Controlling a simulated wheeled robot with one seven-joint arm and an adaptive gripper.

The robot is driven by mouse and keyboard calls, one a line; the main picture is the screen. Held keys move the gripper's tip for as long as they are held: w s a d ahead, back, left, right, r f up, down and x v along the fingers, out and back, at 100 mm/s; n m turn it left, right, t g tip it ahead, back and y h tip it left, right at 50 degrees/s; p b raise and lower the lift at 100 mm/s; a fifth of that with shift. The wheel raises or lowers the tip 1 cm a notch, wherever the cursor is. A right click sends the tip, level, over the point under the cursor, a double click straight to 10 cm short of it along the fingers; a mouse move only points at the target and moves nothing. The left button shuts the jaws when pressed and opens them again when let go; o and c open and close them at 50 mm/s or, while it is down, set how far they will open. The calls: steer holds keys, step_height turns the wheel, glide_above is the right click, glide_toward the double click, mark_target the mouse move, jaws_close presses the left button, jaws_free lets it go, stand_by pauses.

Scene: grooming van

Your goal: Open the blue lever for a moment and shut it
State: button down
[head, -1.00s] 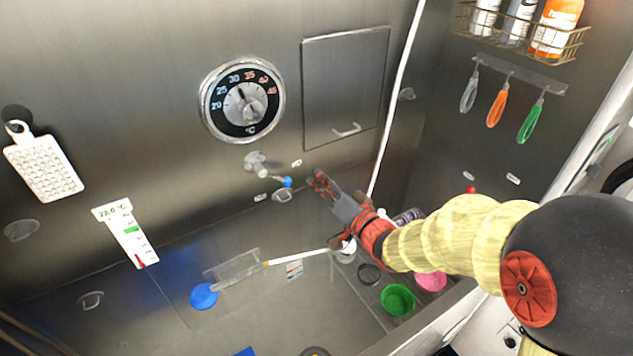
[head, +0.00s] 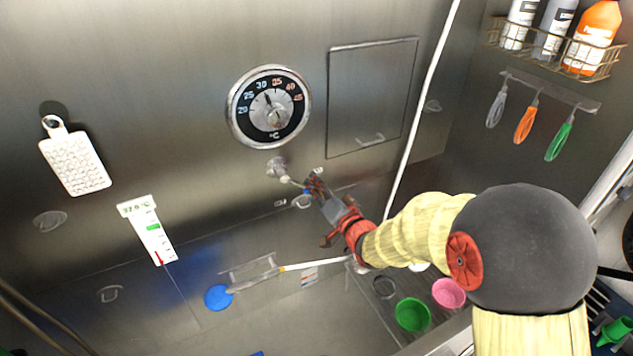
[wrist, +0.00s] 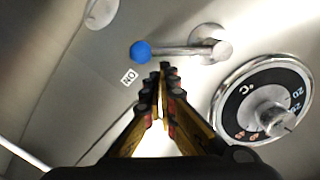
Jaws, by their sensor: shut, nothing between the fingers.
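The lever is a short metal rod on a round wall pivot (head: 277,167), below the dial. In the wrist view its blue ball knob (wrist: 140,51) is at the upper left, and the metal rod (wrist: 180,50) runs right to the pivot (wrist: 210,45). My gripper (head: 314,183) is shut and empty. In the head view it covers most or all of the knob. In the wrist view the fingertips (wrist: 165,68) are just below the rod, between knob and pivot. I cannot tell whether they touch it. An ON label (wrist: 129,76) sits near the knob.
The temperature dial (head: 269,107) is above the lever, and a closed hatch (head: 372,97) with a handle is to the right. A pale hose (head: 425,100) hangs beside the hatch. Green (head: 412,315) and pink (head: 449,293) cups stand low, below my arm.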

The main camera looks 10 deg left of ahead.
mark_target(305, 189)
steer(key=shift+s+a+f+m+b, duration=0.1)
steer(key=shift+a+f+m+b, duration=0.1)
steer(key=shift+f+m+b, duration=0.45)
steer(key=f+m, duration=0.1)
steer(key=s+a+m+b, duration=0.1)
steer(key=m, duration=0.1)
steer(key=shift+f, duration=0.4)
steer(key=shift+s+a+f+m+y+b, duration=0.15)
steer(key=shift+s+a+f+m+b, duration=0.35)
steer(key=shift+m+b, duration=0.3)
steer(key=shift+s+a+f+m+y+b, duration=0.15)
steer(key=shift+s+a+f+m+b, duration=0.2)
steer(key=shift+a+m+b, duration=0.4)
steer(key=shift+w+d, duration=0.1)
